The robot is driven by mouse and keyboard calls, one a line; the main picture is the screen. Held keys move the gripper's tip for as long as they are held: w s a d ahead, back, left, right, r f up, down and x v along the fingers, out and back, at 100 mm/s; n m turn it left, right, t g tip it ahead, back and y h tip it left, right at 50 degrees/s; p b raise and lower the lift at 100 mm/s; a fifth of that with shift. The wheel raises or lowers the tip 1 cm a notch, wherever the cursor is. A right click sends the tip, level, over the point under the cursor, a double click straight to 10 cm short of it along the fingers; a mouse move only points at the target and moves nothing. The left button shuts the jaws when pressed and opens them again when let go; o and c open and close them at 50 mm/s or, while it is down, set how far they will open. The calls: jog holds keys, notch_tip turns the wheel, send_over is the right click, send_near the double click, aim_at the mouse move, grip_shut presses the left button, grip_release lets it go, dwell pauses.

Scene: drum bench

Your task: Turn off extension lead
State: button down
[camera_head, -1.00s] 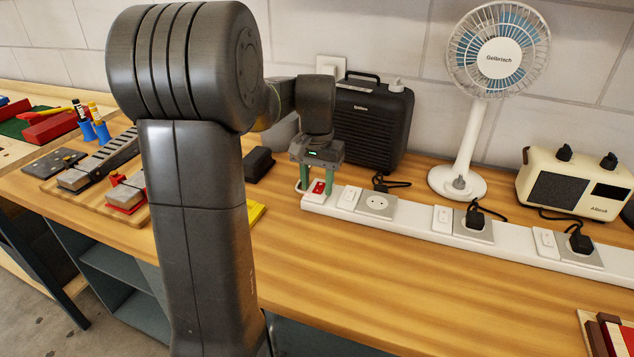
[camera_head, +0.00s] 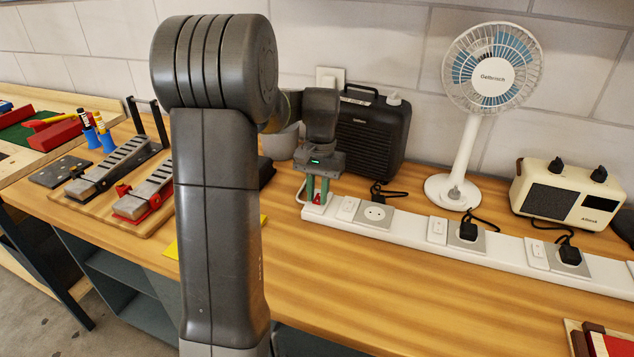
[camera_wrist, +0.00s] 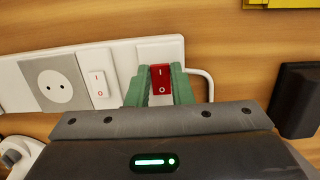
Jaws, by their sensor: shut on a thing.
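The white extension lead (camera_head: 408,226) runs along the bench, with white rocker switches and grey sockets on it. At its left end is a red switch, seen clearly in the wrist view (camera_wrist: 160,77) with an O mark on its lower part. My gripper (camera_head: 317,197) points down at this end. Its green fingers are shut around the red switch, one on each side, as the wrist view (camera_wrist: 161,84) also shows. The fingertips' contact with the lead's top is partly hidden. In the wrist view a white rocker switch (camera_wrist: 99,84) and an empty socket (camera_wrist: 55,86) lie left of it.
A black speaker-like box (camera_head: 372,135) stands just behind the gripper. A white fan (camera_head: 455,190) and a cream radio (camera_head: 567,191) stand behind the lead, with black plugs in two sockets (camera_head: 468,230). Pedals (camera_head: 147,196) lie to the left.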

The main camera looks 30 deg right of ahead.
jog(key=shift+d+r+g+y+p, duration=0.15)
jog(key=shift+r+g+y+p, duration=0.15)
jog(key=shift+p, duration=0.6)
jog(key=shift+w+p, duration=0.1)
jog(key=shift+p, duration=0.2)
jog(key=shift+f+y, duration=0.2)
jog(key=shift+y, duration=0.1)
jog(key=c, duration=1.3)
grip_release()
jog(key=v, duration=1.3)
jog(key=shift+w+d+r, duration=0.1)
jog(key=shift+w+r, duration=0.1)
jog(key=shift+r, duration=0.15)
